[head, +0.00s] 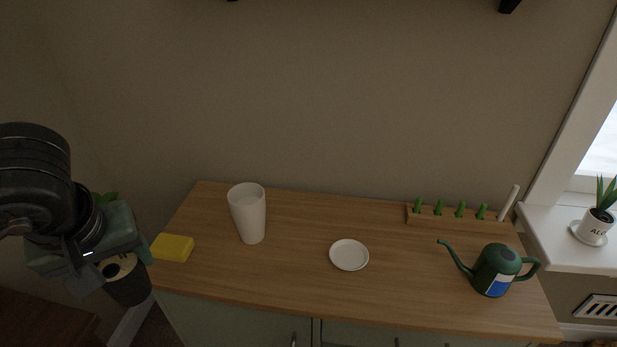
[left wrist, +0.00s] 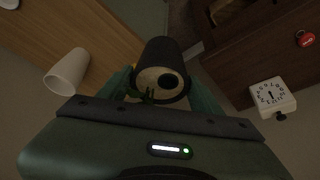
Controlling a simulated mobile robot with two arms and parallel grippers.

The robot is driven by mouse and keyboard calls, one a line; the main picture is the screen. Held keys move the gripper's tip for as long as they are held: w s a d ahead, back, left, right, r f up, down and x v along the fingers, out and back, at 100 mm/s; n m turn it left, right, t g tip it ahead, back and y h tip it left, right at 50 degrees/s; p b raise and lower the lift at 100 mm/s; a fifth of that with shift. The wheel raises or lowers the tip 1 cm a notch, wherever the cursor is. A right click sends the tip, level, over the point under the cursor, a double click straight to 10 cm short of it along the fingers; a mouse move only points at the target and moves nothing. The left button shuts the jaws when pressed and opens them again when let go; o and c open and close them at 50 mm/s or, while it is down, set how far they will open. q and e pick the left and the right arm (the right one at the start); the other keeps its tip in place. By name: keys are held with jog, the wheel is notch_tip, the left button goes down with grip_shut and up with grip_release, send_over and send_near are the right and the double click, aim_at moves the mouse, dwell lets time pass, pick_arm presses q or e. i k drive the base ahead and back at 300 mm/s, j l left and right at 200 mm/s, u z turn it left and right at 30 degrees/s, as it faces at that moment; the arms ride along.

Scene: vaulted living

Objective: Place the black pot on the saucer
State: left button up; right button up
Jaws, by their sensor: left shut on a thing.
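The black pot (head: 130,288) is at the far left of the head view, off the left end of the counter. It shows a cream area with a dark round spot. My left gripper (head: 98,262) is shut on it, and my arm hides part of it. In the left wrist view the pot (left wrist: 163,55) sits between the fingers, with a little green plant at it. The white saucer (head: 349,256) lies flat and empty at the middle of the wooden counter, well to the right of the gripper. My right gripper is not in view.
On the counter (head: 290,285) stand a tall white vase (head: 249,215), a yellow block (head: 172,248), a green watering can (head: 494,270) and a wooden rack (head: 460,218) with small green plants. The vase stands between pot and saucer. Counter around the saucer is clear.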

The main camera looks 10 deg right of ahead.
aim_at(349, 256)
jog(key=i+j, duration=0.1)
jog(key=j, duration=0.2)
jog(key=i+j+z, duration=0.15)
jog(key=j, duration=0.15)
jog(key=i+j, duration=0.1)
jog(key=j, duration=0.2)
jog(key=z, duration=1.7)
